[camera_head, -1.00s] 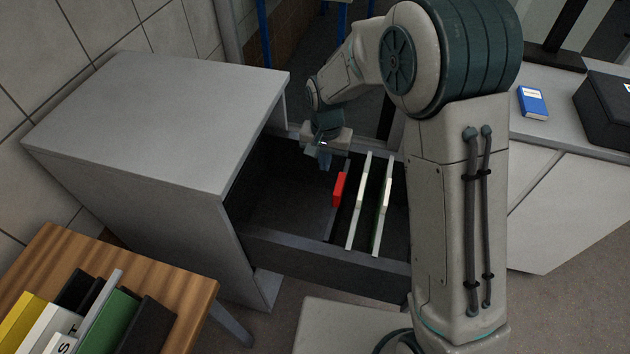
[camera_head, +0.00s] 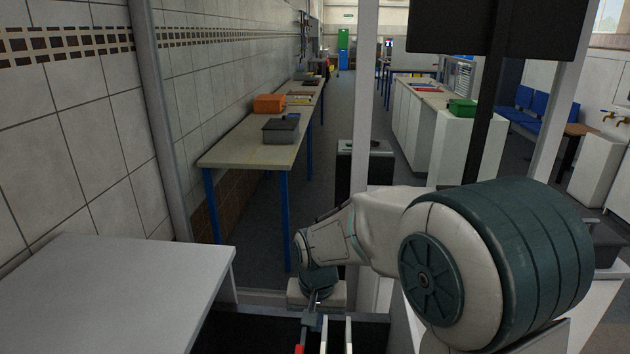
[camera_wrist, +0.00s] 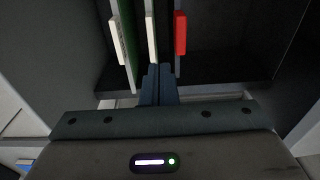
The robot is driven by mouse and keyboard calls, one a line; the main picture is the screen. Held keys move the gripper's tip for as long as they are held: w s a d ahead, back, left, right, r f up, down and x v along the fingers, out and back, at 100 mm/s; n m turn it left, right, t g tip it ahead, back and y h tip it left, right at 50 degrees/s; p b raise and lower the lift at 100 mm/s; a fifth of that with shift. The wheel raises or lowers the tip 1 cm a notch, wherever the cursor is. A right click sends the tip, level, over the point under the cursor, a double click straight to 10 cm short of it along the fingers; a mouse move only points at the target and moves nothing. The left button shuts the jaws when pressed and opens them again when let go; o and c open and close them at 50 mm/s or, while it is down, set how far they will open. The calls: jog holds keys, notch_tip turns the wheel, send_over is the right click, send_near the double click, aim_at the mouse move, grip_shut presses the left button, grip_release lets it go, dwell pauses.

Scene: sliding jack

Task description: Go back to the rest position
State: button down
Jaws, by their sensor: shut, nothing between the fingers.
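My gripper (camera_wrist: 158,86) is shut and empty in the wrist view, its two blue fingers together over the open drawer. In the head view my gripper (camera_head: 312,306) hangs over the drawer (camera_head: 250,328) at the bottom of the picture. In the wrist view, files with a red tab (camera_wrist: 181,34) and white tabs (camera_wrist: 151,38) stand in the drawer beyond the fingertips. A green file (camera_wrist: 128,50) shows at the left. I cannot tell whether the fingertips touch any file.
The grey cabinet top (camera_head: 110,290) is at the lower left. A long table (camera_head: 255,150) with an orange box (camera_head: 269,103) and a grey box (camera_head: 281,130) stands along the tiled wall. A black post (camera_head: 485,110) rises at the right.

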jog(key=s+d+r+t, duration=0.1)
jog(key=s+d+r, duration=0.3)
jog(key=s+d, duration=0.3)
jog(key=s+d+r+t, duration=0.1)
jog(key=s+d+r, duration=0.3)
jog(key=s+d, duration=0.4)
jog(key=shift+s+r+n, duration=0.15)
jog(key=shift+s+n, duration=0.15)
jog(key=shift+s, duration=0.4)
jog(key=shift+a, duration=0.15)
